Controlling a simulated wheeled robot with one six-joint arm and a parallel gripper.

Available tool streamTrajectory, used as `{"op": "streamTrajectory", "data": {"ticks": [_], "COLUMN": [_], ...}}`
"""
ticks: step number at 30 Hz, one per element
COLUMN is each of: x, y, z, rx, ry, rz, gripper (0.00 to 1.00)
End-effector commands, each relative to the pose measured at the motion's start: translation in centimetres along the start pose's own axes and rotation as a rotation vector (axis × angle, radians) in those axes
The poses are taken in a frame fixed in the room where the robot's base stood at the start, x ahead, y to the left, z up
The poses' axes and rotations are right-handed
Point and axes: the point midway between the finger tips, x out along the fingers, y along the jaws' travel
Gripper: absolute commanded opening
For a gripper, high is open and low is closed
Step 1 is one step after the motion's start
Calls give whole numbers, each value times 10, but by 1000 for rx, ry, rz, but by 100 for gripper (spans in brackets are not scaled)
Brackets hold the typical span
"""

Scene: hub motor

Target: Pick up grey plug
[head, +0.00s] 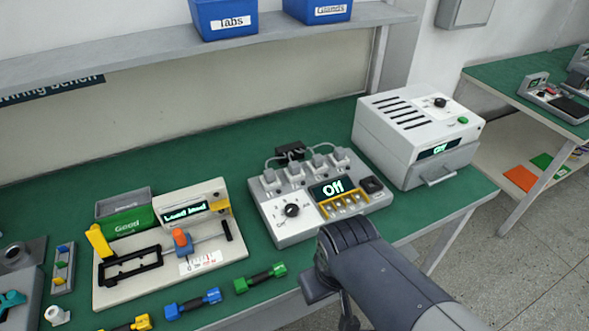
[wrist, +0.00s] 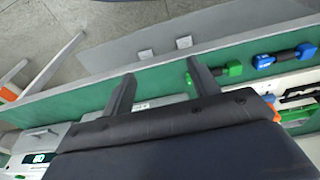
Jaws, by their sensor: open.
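Several small grey plug-like blocks (head: 318,161) with cables stand in a row along the back of the white unit (head: 283,228) whose display reads "Off". I cannot tell which of them is the grey plug. My gripper (wrist: 160,69) is open in the wrist view, its two dark fingers apart with nothing between them. In the head view my arm covers the area in front of the unit and hides most of the gripper. Two small grey blocks (wrist: 145,54) (wrist: 184,42) show past the fingertips on a grey surface; what they are is unclear.
A white box with vents (head: 410,130) stands right of the unit. Left are a fixture (head: 113,290), a green bin (head: 125,222), and green (head: 260,278), blue (head: 193,303) and yellow handled parts near the front edge. Blue bins (head: 224,18) sit on the shelf above.

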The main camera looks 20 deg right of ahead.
Motion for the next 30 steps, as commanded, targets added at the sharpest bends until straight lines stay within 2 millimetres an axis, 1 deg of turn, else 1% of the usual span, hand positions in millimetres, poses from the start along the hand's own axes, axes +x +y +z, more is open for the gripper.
{"op": "streamTrajectory", "data": {"ticks": [4, 6, 7, 8, 11, 14, 15, 21, 27, 30], "x": [0, 0, 0, 1, 5, 12, 15, 30, 45, 53], "y": [0, 0, 1, 2, 11, 27, 34, 70, 94, 100], "z": [0, 0, -2, -4, -20, -51, -66, -141, -205, -232], "rx": [0, 1, 2, 4, 21, 43, 50, 66, 52, 37], "ry": [0, 1, 4, 9, 51, 133, 175, 400, 621, 730], "rz": [0, 1, 3, 7, 33, 79, 98, 165, 161, 131], "gripper": [57, 53, 53, 53, 53, 53, 53, 53, 53, 53]}}
